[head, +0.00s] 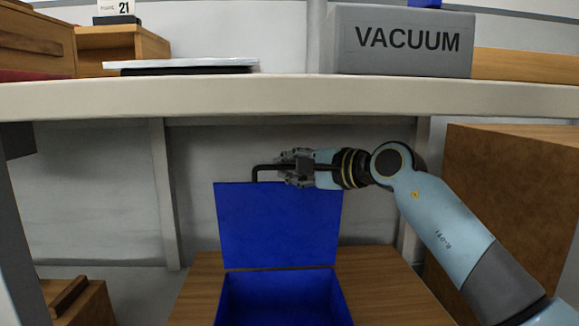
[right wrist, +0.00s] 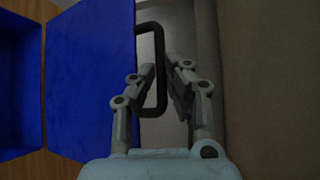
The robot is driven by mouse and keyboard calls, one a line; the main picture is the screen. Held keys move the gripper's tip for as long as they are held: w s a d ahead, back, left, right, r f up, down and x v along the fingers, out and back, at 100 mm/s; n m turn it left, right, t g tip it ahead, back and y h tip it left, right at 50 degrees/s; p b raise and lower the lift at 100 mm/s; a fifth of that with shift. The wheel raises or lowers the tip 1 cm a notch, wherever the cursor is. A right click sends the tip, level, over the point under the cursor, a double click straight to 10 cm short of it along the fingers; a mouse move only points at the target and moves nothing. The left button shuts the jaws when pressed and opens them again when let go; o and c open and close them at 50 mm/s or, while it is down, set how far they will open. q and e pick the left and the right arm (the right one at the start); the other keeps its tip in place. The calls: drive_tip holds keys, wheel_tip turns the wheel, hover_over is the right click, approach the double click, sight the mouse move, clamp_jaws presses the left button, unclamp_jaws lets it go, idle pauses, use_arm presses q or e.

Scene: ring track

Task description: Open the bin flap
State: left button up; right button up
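The blue bin (head: 282,296) stands open on a wooden surface below the white counter. Its blue flap (head: 278,225) is raised about upright along the back edge, and fills the left middle of the right wrist view (right wrist: 90,80). A black bar handle (head: 256,172) sits at the flap's top. My right gripper (head: 297,167) is at this handle; in the right wrist view its fingers (right wrist: 162,75) lie on both sides of the handle bar (right wrist: 160,40) and appear closed on it. My left gripper is not in view.
The white counter (head: 290,98) crosses above the flap and my right gripper. On it are a grey VACUUM box (head: 400,40) and a flat stack (head: 180,66). A large wooden cabinet (head: 510,200) stands right of the bin. A small wooden box (head: 80,300) is at lower left.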

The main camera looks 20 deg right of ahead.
drive_tip(key=shift+o, duration=1)
drive_tip(key=shift+d+f, duration=0.1)
drive_tip(key=shift+f, duration=0.4)
drive_tip(key=shift+r, duration=0.15)
drive_tip(key=v, duration=1.1)
drive_tip(key=shift+s+r, duration=0.25)
drive_tip(key=shift+s, duration=0.1)
drive_tip(key=shift+d, duration=0.15)
